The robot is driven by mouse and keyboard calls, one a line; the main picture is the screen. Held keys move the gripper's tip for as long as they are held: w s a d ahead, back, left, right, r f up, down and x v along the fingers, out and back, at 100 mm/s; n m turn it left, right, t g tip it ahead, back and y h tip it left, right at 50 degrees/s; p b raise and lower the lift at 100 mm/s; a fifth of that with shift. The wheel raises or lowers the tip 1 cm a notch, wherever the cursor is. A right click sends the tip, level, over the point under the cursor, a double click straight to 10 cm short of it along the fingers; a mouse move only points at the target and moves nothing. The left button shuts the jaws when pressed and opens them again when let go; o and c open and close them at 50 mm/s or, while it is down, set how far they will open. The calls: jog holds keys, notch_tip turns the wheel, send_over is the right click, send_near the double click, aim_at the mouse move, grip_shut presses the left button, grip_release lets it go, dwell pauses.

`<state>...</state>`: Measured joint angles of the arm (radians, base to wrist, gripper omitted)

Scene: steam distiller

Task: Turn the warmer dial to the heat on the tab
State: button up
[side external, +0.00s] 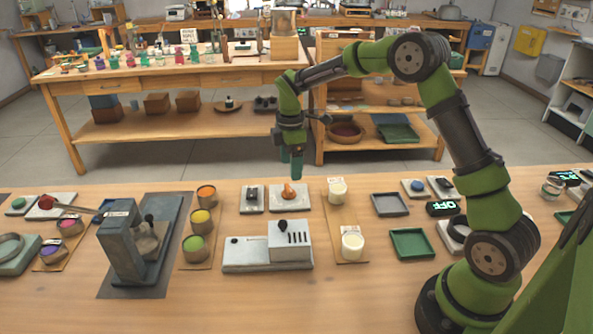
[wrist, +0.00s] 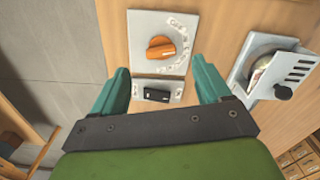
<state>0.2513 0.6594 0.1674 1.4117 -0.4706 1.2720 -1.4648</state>
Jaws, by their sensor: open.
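An orange dial (side external: 288,190) sits on a pale square plate among the things on the front table. In the wrist view the dial (wrist: 162,47) has a pointed orange handle, with small lettering on the plate around its right side that I cannot read. My gripper (side external: 291,168) hangs pointing down just above the dial.
A black switch on a small plate (side external: 252,198) stands beside the dial. A pale slotted unit with a black knob (side external: 290,238) lies in front. Cream candles (side external: 352,245) stand to the right, and colored pots (side external: 194,248) to the left. Bare tabletop lies along the front edge.

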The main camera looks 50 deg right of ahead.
aim_at(289, 191)
notch_tip(289, 191, down, 7)
jog(key=shift+r, duration=0.15)
jog(key=c, duration=1)
jog(key=shift+c, duration=0.2)
